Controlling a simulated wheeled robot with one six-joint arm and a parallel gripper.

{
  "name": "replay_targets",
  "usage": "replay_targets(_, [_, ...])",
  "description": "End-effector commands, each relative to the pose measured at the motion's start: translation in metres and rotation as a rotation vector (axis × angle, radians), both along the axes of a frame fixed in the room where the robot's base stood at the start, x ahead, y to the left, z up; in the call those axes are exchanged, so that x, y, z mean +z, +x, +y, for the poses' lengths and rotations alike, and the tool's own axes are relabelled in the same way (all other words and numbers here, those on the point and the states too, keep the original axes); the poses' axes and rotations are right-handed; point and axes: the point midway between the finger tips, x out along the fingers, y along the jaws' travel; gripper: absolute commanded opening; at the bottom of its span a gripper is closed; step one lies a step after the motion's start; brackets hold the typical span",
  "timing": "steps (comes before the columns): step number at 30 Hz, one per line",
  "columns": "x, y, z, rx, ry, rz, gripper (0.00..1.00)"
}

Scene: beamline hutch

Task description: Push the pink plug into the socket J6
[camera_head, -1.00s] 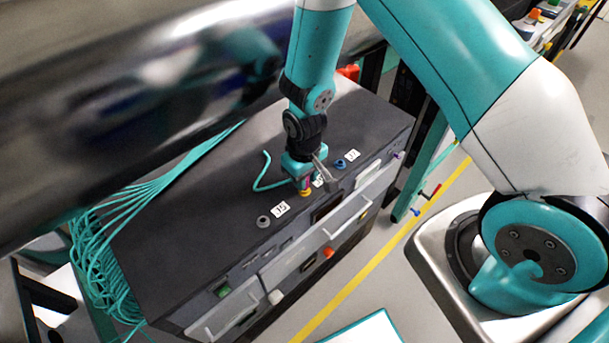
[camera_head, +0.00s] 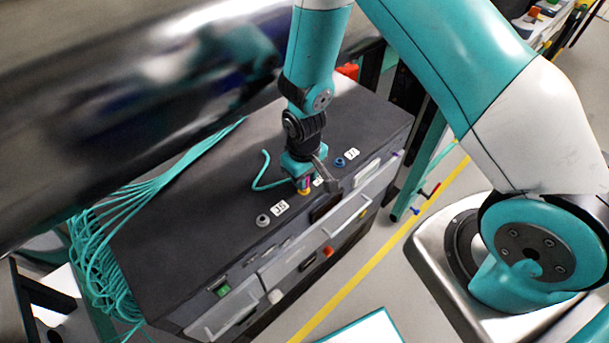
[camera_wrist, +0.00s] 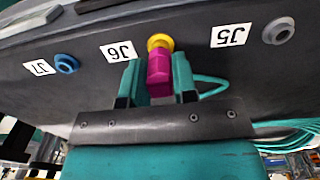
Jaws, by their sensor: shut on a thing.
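The pink plug (camera_wrist: 160,74) is between the two fingers of my gripper (camera_wrist: 157,88), which is shut on it. In the wrist view its end meets the yellow ring of socket J6 (camera_wrist: 160,41), in line with it; I cannot tell how deep it sits. The J6 label (camera_wrist: 121,51) is beside the socket. In the head view my gripper (camera_head: 303,178) points down over the yellow socket (camera_head: 304,191) on the dark box top, partly hiding the plug and the J6 label. A teal cable (camera_wrist: 212,82) shows behind the fingers.
The blue socket J7 (camera_wrist: 67,64) and the grey socket J5 (camera_wrist: 278,31) lie on either side of J6. The box (camera_head: 215,190) has handles and knobs on its front. Teal cables (camera_head: 100,260) hang at its left end. A large shiny cylinder (camera_head: 150,90) is behind.

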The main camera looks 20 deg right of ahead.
Motion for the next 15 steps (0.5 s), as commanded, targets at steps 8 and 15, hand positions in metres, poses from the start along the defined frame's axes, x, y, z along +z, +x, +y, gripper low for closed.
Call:
replay_targets(8, [-0.0051, 0.0001, 0.0000, 0.000, 0.000, 0.000, 0.00])
replay_targets(15, [-0.0087, 0.0001, 0.0000, 0.000, 0.000, 0.000, 0.00])
